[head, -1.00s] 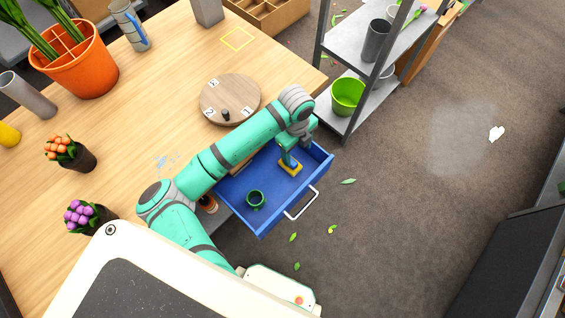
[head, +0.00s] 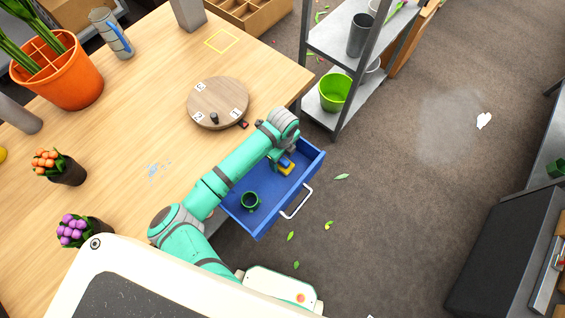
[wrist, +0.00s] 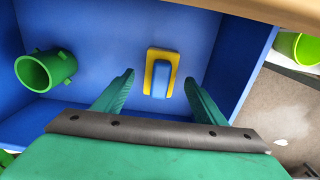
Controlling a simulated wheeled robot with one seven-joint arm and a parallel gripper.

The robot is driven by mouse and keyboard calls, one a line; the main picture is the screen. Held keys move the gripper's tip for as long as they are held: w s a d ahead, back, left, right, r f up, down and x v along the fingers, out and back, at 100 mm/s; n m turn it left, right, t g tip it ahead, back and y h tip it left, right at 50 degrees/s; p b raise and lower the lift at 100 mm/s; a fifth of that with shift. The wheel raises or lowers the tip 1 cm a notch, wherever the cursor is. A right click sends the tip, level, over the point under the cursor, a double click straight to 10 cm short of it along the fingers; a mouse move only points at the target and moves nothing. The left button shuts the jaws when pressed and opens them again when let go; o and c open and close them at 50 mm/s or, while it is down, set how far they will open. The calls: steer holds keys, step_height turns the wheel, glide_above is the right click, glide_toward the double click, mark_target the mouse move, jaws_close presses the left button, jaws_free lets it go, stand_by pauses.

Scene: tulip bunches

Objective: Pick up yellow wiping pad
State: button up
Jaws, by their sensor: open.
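The yellow wiping pad (wrist: 150,72) lies on the floor of the open blue drawer (wrist: 110,40), with a blue handle block (wrist: 161,79) on top. In the wrist view it sits ahead of my gripper (wrist: 158,85), between the lines of the two fingers and apart from them. My gripper is open and empty. In the head view the pad (head: 287,170) is partly hidden by my wrist, and my fingers are mostly hidden there too.
The drawer has a white handle (head: 297,202) in front. The wooden table (head: 130,130) overhangs the drawer's back. A grey shelf (head: 330,112) with a lime bucket (head: 334,91) stands nearby.

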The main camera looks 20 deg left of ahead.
mark_target(283, 159)
steer(key=shift+f, duration=0.7)
steer(key=c, duration=1.1)
step_height(283, 159, up, 18)
steer(key=shift+r, duration=0.1)
steer(key=shift+o, duration=1)
steer(key=shift+c, duration=0.7)
steer(key=shift+w, duration=0.1)
